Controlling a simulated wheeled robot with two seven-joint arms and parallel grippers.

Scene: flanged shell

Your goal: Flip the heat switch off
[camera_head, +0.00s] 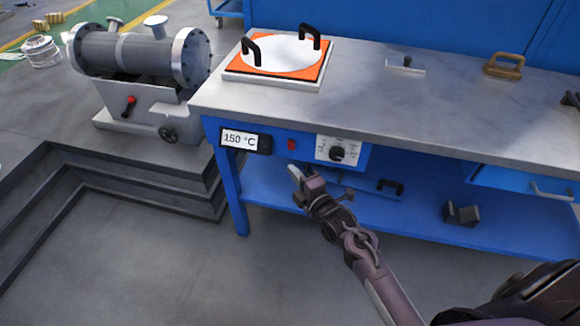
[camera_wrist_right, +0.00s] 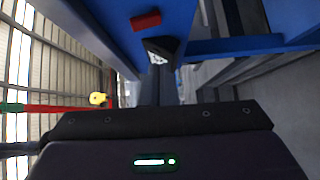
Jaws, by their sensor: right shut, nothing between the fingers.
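The heat switch is a small red rocker (camera_head: 291,144) on the blue front panel of the workbench. It sits between the display reading 150 °C (camera_head: 240,141) and a white dial plate with a black knob (camera_head: 337,153). Whether the switch is on or off is too small to tell. My left gripper is out of view.
On the bench top (camera_head: 420,105) stands an orange-framed plate (camera_head: 280,58) with two black handles. A grey flanged cylinder (camera_head: 138,58) is at the left. A lower blue shelf (camera_head: 410,212) holds dark parts. The floor before the bench is clear.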

